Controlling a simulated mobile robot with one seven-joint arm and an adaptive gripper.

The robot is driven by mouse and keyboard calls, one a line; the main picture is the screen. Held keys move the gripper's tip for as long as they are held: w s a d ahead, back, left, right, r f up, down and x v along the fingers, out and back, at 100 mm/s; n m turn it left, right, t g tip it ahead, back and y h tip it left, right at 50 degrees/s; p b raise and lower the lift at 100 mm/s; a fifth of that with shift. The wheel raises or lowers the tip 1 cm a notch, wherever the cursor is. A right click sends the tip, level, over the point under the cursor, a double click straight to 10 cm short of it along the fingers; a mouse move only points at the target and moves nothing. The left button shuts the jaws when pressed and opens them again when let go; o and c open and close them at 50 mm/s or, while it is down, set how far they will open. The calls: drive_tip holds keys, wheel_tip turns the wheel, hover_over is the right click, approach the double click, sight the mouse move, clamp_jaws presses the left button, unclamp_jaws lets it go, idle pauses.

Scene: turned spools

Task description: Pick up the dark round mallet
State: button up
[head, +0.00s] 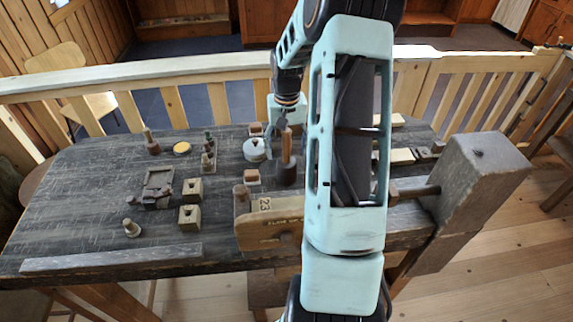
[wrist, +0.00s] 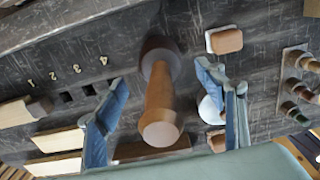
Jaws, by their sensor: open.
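The mallet (head: 287,147) stands upright on its dark round head (head: 287,174), with its orange-brown handle up, near the middle of the dark worktable (head: 95,200). In the wrist view the mallet's handle (wrist: 160,105) points toward the camera, and the dark head lies beyond it at the top. My gripper (wrist: 168,84) is open, with one blue finger on each side of the handle in the picture and visible gaps on both sides. In the head view my arm hides part of the table, and my gripper is small above the handle.
A round white-topped object (head: 254,149) and a small white-and-brown block (head: 252,177) stand close left of the mallet. A wooden vise jaw (head: 268,222) is in front. Pegs in a holder (wrist: 300,75) and pale blocks (wrist: 58,140) flank the wrist view.

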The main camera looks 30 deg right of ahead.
sight(286, 157)
wheel_tip(286, 157, down, 3)
drive_tip(key=shift+a+f, duration=0.1)
drive_tip(key=shift+c, duration=0.2)
drive_tip(key=c, duration=1.5)
drive_tip(key=shift+r, duration=0.55)
wheel_tip(286, 157, up, 2)
drive_tip(key=shift+r, duration=0.15)
drive_tip(key=s+d+r+b, duration=0.1)
drive_tip(key=d+r, duration=0.4)
drive_tip(key=d, duration=0.2)
drive_tip(key=s+d+r, duration=0.1)
drive_tip(key=d+r, duration=0.3)
drive_tip(key=d, duration=0.3)
drive_tip(key=shift+s+r+b, duration=0.25)
drive_tip(key=shift+r+b, duration=0.1)
